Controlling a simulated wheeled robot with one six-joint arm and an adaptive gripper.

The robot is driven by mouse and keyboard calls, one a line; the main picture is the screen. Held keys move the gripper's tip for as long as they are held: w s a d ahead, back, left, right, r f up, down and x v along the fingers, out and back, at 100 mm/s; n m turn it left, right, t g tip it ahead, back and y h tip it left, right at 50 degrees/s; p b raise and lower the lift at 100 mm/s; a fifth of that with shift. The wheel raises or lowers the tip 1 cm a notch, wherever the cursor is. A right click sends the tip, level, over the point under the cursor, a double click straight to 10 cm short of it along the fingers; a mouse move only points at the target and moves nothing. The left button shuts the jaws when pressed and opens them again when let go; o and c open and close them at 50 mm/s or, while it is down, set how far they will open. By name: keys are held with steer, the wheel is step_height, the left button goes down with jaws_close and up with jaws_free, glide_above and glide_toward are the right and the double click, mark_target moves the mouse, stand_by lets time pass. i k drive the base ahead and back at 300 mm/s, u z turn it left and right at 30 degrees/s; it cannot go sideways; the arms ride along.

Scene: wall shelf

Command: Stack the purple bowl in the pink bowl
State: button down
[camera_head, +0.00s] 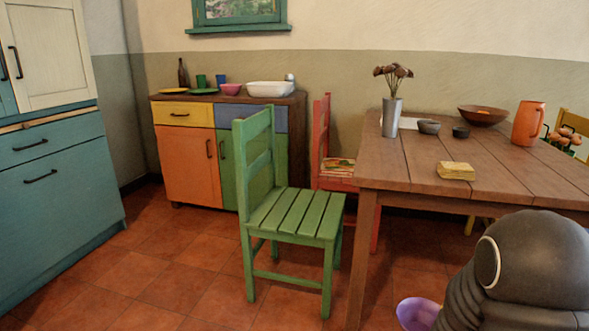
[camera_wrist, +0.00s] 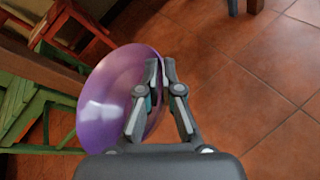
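The purple bowl (camera_head: 416,312) shows at the bottom of the head view, partly hidden behind my arm. In the wrist view the purple bowl (camera_wrist: 105,105) is tilted steeply, and its rim runs between the fingers of my gripper (camera_wrist: 160,68). The fingers are close together and shut on that rim. The bowl is held off the floor. The pink bowl (camera_head: 231,89) stands upright on top of the sideboard at the back, far from my gripper. My fingers are hidden in the head view.
The sideboard (camera_head: 300,103) also carries a white basin (camera_head: 270,89), plates, cups and a bottle (camera_head: 183,74). A green chair (camera_head: 295,214) stands in front of it. A wooden table (camera_head: 410,170) with several objects is at right. Tiled floor (camera_head: 170,285) is open at left.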

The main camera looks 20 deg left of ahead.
mark_target(231, 93)
steer(key=u, duration=1.45)
steer(key=i, duration=1.2)
steer(key=u, duration=0.75)
steer(key=i, duration=1.7)
steer(key=z, duration=0.2)
